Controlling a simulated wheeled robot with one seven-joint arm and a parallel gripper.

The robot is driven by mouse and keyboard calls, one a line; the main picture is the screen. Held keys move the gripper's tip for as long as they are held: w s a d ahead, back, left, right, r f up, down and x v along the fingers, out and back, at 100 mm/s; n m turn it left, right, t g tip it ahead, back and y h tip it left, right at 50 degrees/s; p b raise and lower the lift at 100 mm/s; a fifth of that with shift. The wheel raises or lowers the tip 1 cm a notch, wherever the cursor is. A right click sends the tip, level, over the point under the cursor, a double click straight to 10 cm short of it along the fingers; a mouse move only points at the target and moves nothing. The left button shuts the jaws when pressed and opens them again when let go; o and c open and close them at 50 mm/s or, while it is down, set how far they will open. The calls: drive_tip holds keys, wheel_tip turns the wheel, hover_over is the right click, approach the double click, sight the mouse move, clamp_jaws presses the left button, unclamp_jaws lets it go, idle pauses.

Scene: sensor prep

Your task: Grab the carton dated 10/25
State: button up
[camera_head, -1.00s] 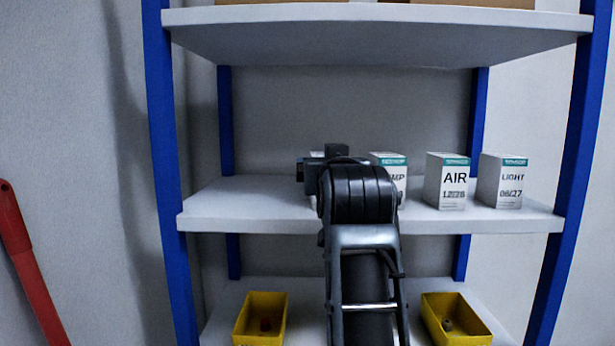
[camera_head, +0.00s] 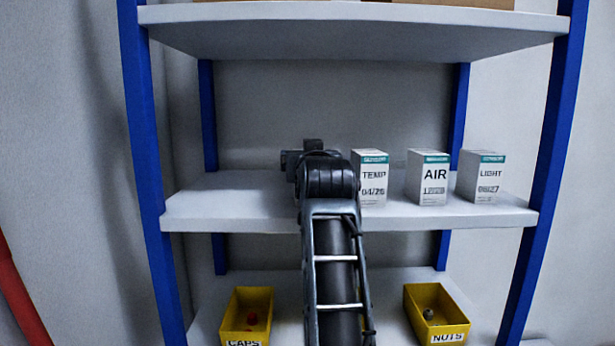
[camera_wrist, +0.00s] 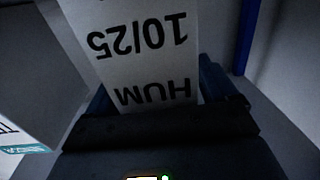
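The white carton marked HUM and 10/25 (camera_wrist: 141,42) fills the upper middle of the wrist view, its print upside down. My gripper (camera_wrist: 154,92) has one dark finger at each side of it. Both fingers look very close to its sides, but I cannot tell whether they press on it. The carton's HUM end is partly hidden behind the dark gripper body. In the head view my gripper (camera_head: 303,154) is over the middle shelf, left of the TEMP carton (camera_head: 371,182). The HUM carton cannot be made out there behind my arm.
The AIR carton (camera_head: 428,180) and LIGHT carton (camera_head: 482,178) stand farther right on the middle shelf (camera_head: 235,207). Its left part is bare. Yellow CAPS (camera_head: 236,327) and NUTS (camera_head: 451,328) bins sit below. Blue posts (camera_head: 145,150) and an upper shelf (camera_head: 340,38) bound the space.

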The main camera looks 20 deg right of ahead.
drive_tip(key=c, duration=1)
